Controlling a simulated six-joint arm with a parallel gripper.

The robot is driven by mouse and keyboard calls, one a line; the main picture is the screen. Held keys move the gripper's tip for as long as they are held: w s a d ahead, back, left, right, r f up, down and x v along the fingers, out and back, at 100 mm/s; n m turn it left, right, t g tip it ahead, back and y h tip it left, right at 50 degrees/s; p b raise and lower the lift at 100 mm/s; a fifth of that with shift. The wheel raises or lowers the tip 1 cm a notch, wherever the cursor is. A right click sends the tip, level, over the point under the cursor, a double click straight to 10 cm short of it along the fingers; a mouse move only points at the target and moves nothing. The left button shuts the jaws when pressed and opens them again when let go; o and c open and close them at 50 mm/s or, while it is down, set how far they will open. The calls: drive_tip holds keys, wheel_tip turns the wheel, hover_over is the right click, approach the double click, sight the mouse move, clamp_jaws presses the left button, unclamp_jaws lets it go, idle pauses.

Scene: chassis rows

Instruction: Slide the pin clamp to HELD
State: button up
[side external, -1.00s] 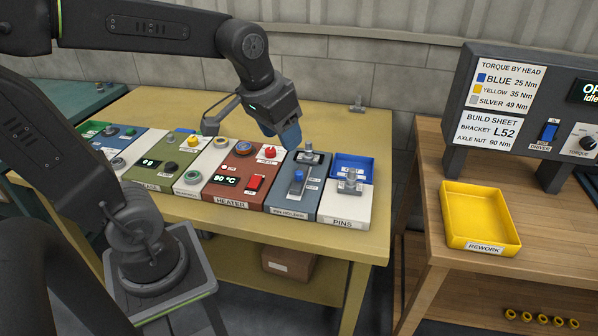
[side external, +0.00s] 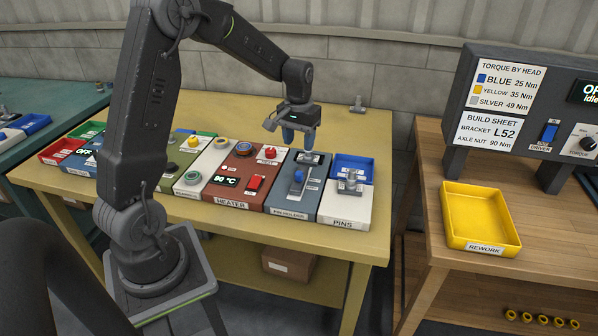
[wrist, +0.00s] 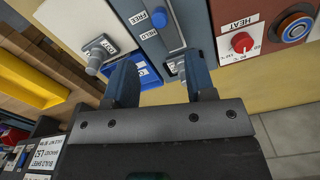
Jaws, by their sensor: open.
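The pin holder (side external: 283,198) is a blue-grey module on the yellow bench, also in the wrist view (wrist: 179,34). Its clamp slider has a blue knob (wrist: 159,17), beside the FREE label (wrist: 138,17); the HELD label (wrist: 148,34) is closer to my gripper. The knob (side external: 298,176) also shows in the side view. A metal pin fixture (side external: 311,158) sits at the module's far end. My gripper (side external: 299,146) is open and points down above that far end, apart from the knob. Its fingers (wrist: 163,88) show nothing between them in their grasp.
Right of the holder is the PINS module (side external: 343,209) with a blue tray (side external: 352,165) and a standing metal pin (side external: 349,181). Left is the red heater (side external: 235,187) with knobs and a switch. A yellow rework tray (side external: 480,215) stands on the wooden bench.

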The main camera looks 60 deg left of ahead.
sight(299, 172)
wheel_tip(299, 172, down, 10)
drive_tip(key=shift+f, duration=0.25)
drive_tip(key=shift+c, duration=0.5)
clamp_jaws()
